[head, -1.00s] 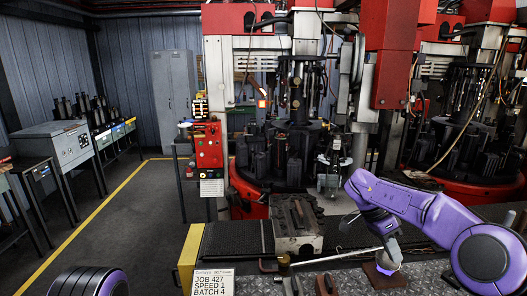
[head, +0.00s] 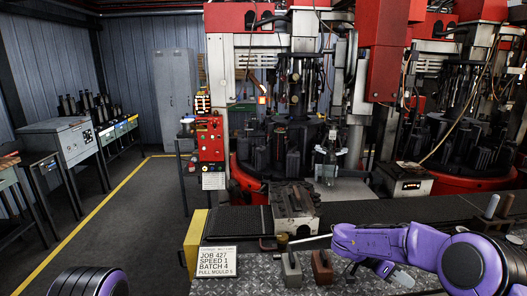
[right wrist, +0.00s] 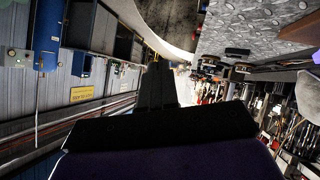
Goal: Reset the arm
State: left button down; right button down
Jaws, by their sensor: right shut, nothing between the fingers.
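My right arm comes in from the right in the head view, folded low over the patterned metal bench top (head: 235,284). My right gripper (head: 403,279) is small and partly hidden by the arm there. In the right wrist view its dark fingers (right wrist: 156,88) are together with nothing held between them. Only a purple and black part of my left arm shows at the lower left of the head view; its gripper is out of sight.
Two handled blocks, one grey (head: 291,270) and one brown (head: 322,268), stand on the bench close to my right arm. Behind are a mould block (head: 293,203), a dark belt (head: 238,221), a job sign (head: 217,262) and the red machine (head: 213,140). Grey floor lies left.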

jog(key=s+a+f+n+t+b, duration=0.1)
jog(key=s+f+n+t+b, duration=0.35)
jog(key=f, duration=0.75)
jog(key=s+a+f+n+t+b, duration=0.1)
jog(key=s+f+n+t, duration=0.45)
jog(key=f, duration=0.65)
jog(key=s+a+f+g+y+b, duration=0.1)
jog(key=s+f+y, duration=0.3)
jog(key=s, duration=0.9)
jog(key=s+a+f+g+y+b, duration=0.1)
jog(key=s+a+f+g+y, duration=0.1)
jog(key=s, duration=1)
notch_tip(320, 180, down, 3)
jog(key=shift+s+a+r+g+y, duration=0.15)
jog(key=shift+s+a+g+y, duration=0.2)
jog(key=shift+a+y, duration=0.7)
jog(key=shift+a, duration=0.1)
